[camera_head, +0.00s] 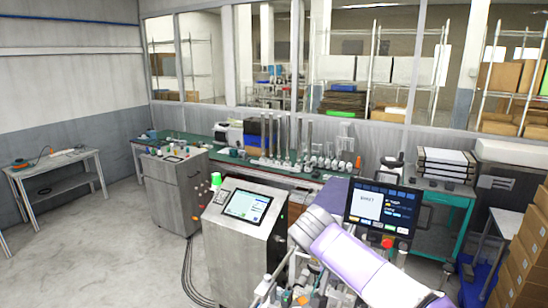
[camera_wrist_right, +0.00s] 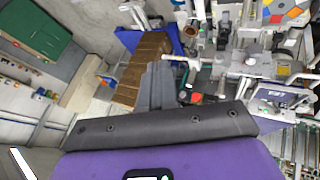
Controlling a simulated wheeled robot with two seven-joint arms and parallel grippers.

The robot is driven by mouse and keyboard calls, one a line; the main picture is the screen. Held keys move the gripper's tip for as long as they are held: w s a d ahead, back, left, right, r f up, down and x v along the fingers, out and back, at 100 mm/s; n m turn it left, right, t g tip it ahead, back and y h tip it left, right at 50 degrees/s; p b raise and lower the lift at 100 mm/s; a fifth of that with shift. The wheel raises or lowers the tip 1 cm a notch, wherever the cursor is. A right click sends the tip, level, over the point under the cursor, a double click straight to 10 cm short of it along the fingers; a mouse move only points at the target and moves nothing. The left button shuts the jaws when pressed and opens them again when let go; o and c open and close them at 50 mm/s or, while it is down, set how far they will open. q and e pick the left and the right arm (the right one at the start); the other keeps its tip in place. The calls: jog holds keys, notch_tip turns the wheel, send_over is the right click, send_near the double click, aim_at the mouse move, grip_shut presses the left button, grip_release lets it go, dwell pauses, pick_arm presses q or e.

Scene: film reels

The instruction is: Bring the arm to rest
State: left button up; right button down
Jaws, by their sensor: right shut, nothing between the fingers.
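My right arm (camera_head: 355,258), purple and light grey, reaches in from the lower right of the head view, in front of the machine bench. Its gripper cannot be made out in that view. In the right wrist view my right gripper (camera_wrist_right: 157,84) shows as dark grey fingers close together, shut and empty. The fingers point toward brown boxes (camera_wrist_right: 147,55) on something blue and appear apart from them. My left arm and gripper are not in view.
A grey cabinet with a screen (camera_head: 246,204) stands left of my arm. A black monitor (camera_head: 383,213) is close behind the arm. Cardboard boxes (camera_head: 525,250) are stacked at the right edge. Bare floor (camera_head: 130,240) lies to the left.

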jog(key=w+a+f+n+y+b, duration=0.2)
jog(key=w+f+n, duration=0.15)
jog(key=f, duration=0.85)
jog(key=s+a+f+n+g+y+b, duration=0.1)
jog(key=s+a+f+n+y+b, duration=0.15)
jog(key=f, duration=1.05)
jog(key=s+a+f+n+g+y+b, duration=0.1)
jog(key=s+a+f+y+b, duration=0.15)
jog(key=f, duration=1.05)
pick_arm(q)
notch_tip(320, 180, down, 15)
jog(key=b, duration=0.7)
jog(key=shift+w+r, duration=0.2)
pick_arm(e)
jog(key=s+f+m+y, duration=0.1)
jog(key=s+f, duration=0.5)
jog(key=f, duration=0.3)
jog(key=s+a+f+m+y, duration=0.1)
jog(key=s+f+y, duration=0.1)
jog(key=s+f, duration=0.3)
jog(key=s+a+f+t+y, duration=0.1)
jog(key=s+f, duration=0.5)
jog(key=f, duration=0.6)
jog(key=shift+s+a+f+m, duration=0.2)
jog(key=shift+s+f+m, duration=0.15)
jog(key=shift+f+m, duration=0.05)
